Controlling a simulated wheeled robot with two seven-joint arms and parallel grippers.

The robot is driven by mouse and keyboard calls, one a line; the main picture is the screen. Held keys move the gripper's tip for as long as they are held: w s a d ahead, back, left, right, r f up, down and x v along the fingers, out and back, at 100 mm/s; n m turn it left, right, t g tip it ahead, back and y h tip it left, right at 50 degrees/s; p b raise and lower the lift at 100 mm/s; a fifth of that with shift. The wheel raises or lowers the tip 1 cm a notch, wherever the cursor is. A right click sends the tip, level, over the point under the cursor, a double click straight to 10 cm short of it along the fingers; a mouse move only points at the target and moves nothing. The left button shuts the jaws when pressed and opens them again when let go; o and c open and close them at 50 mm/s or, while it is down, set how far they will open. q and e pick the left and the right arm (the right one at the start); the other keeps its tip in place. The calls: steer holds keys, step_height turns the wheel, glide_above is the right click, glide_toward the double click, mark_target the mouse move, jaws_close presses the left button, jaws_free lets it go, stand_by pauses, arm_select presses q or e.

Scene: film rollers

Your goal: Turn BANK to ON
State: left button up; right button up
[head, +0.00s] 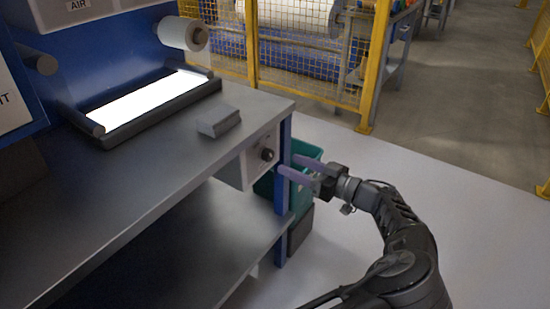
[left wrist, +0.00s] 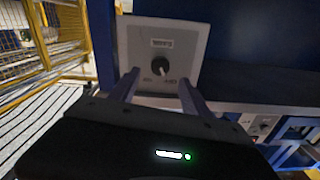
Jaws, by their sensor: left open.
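A light grey control box (head: 245,174) is fixed under the bench top at its right end. Its front carries a round black knob (head: 267,154). In the left wrist view the panel (left wrist: 186,32) faces me, with a small label above the knob (left wrist: 160,67) and two marks below it. The writing is too blurred to read surely, and the knob's pointer direction is hard to tell. My left gripper (head: 287,163) is open and empty in front of the box. In the left wrist view its fingers (left wrist: 159,79) straddle the knob's line, apparently short of it. My right gripper is out of view.
The metal bench top (head: 120,185) holds a grey block (head: 218,121) and a lit panel (head: 150,100). A blue bench leg (head: 283,215) and a teal bin (head: 265,187) are close to my gripper. A yellow fence (head: 300,75) stands behind. The floor at right is clear.

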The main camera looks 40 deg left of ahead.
mark_target(272, 157)
arm_select(q)
steer(key=a, duration=0.7)
steer(key=shift+s+b, duration=0.1)
steer(key=shift+b, duration=0.25)
steer(key=shift+c, duration=0.2)
jaws_close()
